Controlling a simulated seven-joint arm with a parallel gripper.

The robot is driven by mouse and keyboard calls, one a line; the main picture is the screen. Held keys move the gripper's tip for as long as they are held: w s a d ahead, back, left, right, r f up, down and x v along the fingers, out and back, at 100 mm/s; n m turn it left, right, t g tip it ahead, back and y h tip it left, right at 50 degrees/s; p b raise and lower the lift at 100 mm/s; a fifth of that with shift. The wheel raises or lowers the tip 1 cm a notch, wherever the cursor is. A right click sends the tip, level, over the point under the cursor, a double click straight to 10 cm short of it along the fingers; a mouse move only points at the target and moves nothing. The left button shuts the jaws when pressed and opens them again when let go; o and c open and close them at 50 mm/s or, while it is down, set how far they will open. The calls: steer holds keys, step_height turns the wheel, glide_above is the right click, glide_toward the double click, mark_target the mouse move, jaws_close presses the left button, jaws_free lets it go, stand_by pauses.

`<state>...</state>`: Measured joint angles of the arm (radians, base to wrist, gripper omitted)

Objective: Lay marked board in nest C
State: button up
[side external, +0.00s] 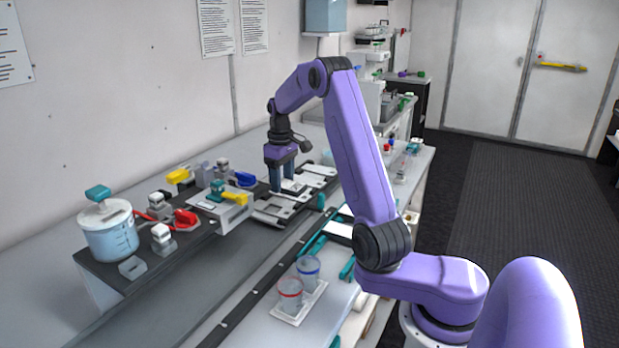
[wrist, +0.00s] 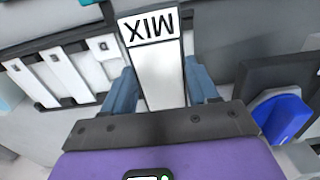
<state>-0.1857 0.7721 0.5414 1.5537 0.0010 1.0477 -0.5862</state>
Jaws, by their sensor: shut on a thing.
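The marked board (wrist: 158,78) is a white strip with a black-framed label that reads MIX, upside down in the wrist view. My gripper (wrist: 160,90) is shut on it, with one blue finger along each long side. In the side view my gripper (side external: 283,188) points down over the row of grey nests (side external: 268,212) on the bench. The board is small and partly hidden there, so I cannot tell whether it touches a nest. A nest with pale strips (wrist: 45,78) lies at the left of the wrist view. No nest letter is readable, so I cannot tell which is C.
A blue knob (wrist: 283,117) stands to the right of my gripper in the wrist view. Two cups (side external: 290,293) stand in front on a tray.

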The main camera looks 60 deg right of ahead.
steer(key=w, duration=0.1)
steer(key=w+f, duration=0.1)
steer(key=w, duration=0.1)
steer(key=shift+w+a+f, duration=0.2)
steer(key=shift+a+f, duration=0.1)
steer(key=shift+a, duration=0.05)
steer(key=shift+f, duration=2.2)
steer(key=shift+f, duration=0.25)
steer(key=shift+f, duration=0.3)
steer(key=o, duration=1.4)
steer(key=shift+c, duration=0.2)
